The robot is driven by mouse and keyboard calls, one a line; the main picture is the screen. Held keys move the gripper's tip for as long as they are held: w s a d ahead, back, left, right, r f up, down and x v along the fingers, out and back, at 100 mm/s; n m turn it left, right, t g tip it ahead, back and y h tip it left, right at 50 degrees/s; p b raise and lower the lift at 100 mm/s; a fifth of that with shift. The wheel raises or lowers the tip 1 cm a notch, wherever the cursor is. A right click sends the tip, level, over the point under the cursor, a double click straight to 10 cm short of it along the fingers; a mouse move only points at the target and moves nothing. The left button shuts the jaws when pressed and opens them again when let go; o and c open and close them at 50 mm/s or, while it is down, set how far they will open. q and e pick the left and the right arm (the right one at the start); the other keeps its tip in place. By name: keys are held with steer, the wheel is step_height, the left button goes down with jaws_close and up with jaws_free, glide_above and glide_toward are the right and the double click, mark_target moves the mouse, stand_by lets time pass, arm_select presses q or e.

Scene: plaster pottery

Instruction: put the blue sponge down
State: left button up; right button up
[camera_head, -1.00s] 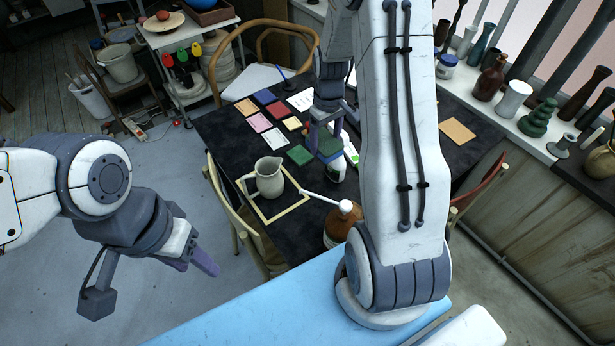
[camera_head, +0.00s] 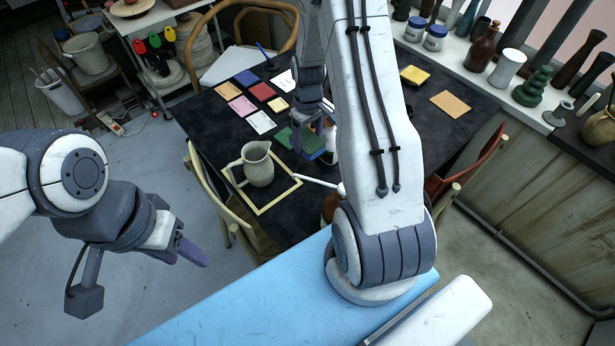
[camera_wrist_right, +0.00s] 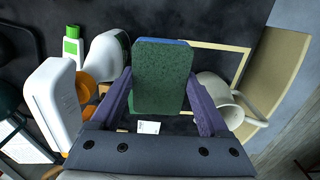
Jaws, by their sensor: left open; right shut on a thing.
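The blue sponge (camera_wrist_right: 162,80) is between the fingers of my right gripper (camera_wrist_right: 165,88); in the right wrist view its broad green face shows, with a thin blue edge at the top. In the head view its blue part (camera_head: 312,145) shows beside the right gripper's fingers, over the dark table (camera_head: 220,120), partly hidden by the fingers. I cannot tell whether it touches the tabletop. My left gripper (camera_head: 198,255) is open and empty, over the floor left of the table.
A grey pitcher (camera_head: 258,165) stands at a wooden frame (camera_head: 292,188), left of the sponge. Coloured cards, including a red one (camera_head: 262,91), lie farther back. White bottles, one green-capped (camera_wrist_right: 72,45), stand left in the wrist view. Chairs flank the table.

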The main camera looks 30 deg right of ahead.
glide_above(309, 173)
step_height(309, 173, down, 8)
steer(key=shift+a+r, duration=0.1)
steer(key=shift+r, duration=0.15)
step_height(309, 173, down, 5)
steer(key=shift+r+p, duration=0.1)
steer(key=shift+p, duration=0.5)
steer(key=shift+w, duration=0.1)
steer(key=shift+f, duration=0.25)
steer(key=shift+f, duration=0.15)
steer(key=o, duration=1.3)
steer(key=shift+r, duration=0.2)
